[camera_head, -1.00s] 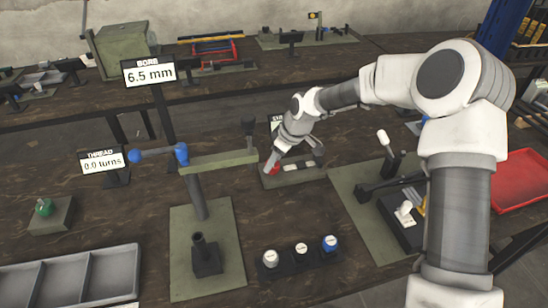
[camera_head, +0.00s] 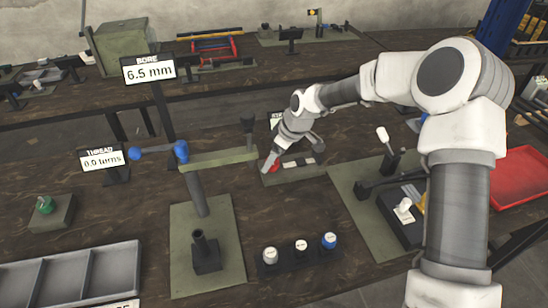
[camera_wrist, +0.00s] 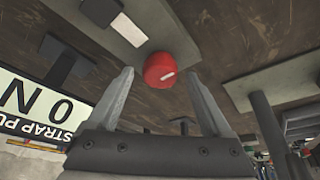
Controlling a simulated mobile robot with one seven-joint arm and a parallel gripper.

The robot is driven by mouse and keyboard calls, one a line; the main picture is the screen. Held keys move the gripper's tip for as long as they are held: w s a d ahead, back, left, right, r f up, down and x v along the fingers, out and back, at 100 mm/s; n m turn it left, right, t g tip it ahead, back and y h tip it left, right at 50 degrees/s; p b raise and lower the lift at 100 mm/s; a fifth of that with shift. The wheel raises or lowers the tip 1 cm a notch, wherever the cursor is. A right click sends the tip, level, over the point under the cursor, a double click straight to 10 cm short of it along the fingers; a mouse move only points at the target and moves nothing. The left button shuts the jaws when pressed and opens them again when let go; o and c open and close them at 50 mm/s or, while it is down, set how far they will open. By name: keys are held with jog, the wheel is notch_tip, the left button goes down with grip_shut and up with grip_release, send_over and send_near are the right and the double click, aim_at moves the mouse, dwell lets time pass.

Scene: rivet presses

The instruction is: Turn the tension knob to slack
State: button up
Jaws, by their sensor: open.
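A red round knob with a white mark on its face (camera_wrist: 160,72) shows in the wrist view, on a grey-green plate (camera_wrist: 90,35). In the head view the red knob (camera_head: 272,167) sits at the left end of a small plate (camera_head: 292,170), partly covered by my gripper. My gripper (camera_wrist: 159,73) is open and empty. Its two fingertips show on either side of the knob with gaps. I cannot tell whether they reach down around it. A tilted sign (camera_wrist: 35,110) at the left of the wrist view reads "STRAP PU" and "0 N", partly cut off.
A post with a horizontal arm (camera_head: 220,159) stands left of my gripper. In front is a block of three capped knobs (camera_head: 301,257). A lever fixture (camera_head: 375,187) stands to the right, with a red tray (camera_head: 520,180) beyond.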

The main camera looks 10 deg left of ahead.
jog(key=p+v, duration=0.1)
jog(key=v, duration=1.6)
jog(key=shift+r, duration=0.25)
